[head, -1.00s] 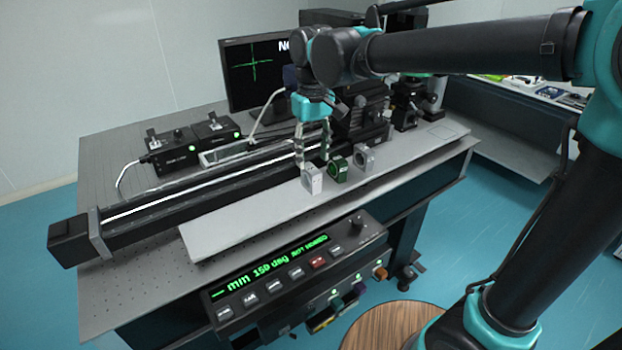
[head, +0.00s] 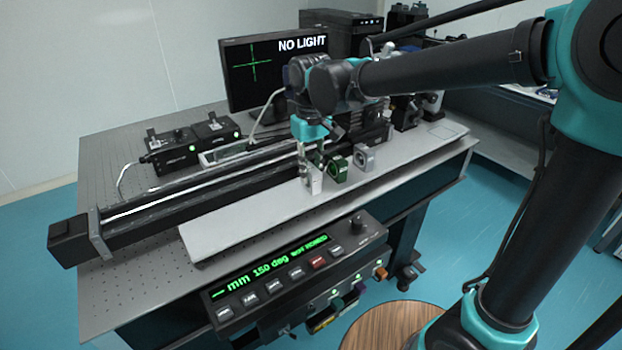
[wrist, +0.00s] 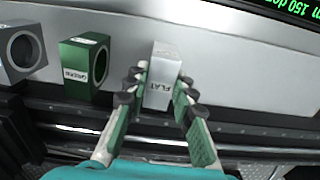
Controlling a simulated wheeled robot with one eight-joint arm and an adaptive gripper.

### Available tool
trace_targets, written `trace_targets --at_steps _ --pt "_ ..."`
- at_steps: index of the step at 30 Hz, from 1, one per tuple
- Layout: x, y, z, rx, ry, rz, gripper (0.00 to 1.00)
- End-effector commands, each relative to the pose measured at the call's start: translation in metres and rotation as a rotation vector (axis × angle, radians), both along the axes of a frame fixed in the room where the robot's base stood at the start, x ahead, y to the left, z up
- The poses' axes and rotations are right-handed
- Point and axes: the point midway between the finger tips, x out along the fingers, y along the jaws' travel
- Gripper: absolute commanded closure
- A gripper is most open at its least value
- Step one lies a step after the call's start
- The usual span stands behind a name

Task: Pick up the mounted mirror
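A silver-white block mount labelled FLAT (wrist: 162,66) stands upright on the light plate, between my fingers in the wrist view. It shows at the left end of a row of three mounts in the head view (head: 314,183). I take it to be the mounted mirror; its optical face is not clear. My gripper (wrist: 164,84) is open, one finger on each side of the block, with little room; contact is unclear. In the head view my gripper (head: 313,172) is low at the block. A green mount (wrist: 83,68) and a grey ring mount (wrist: 22,50) stand beside it.
The light plate (head: 230,224) is clear left of the row. A long black rail (head: 160,208) runs behind it. A control panel (head: 290,275) with green text hangs at the table's front. A monitor (head: 262,75) reading NO LIGHT stands behind.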

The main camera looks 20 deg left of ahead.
Motion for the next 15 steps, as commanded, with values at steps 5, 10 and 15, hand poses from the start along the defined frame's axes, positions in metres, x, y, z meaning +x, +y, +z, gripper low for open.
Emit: trace_targets --at_steps 5,10,15 --pt "0.0 0.0 0.0001 0.0 0.0 0.0 1.0" --pt "-0.0001 -0.0001 0.0003 0.0 0.0 0.0 1.0" --pt "-0.0001 -0.0001 0.0009 0.0 0.0 0.0 1.0"
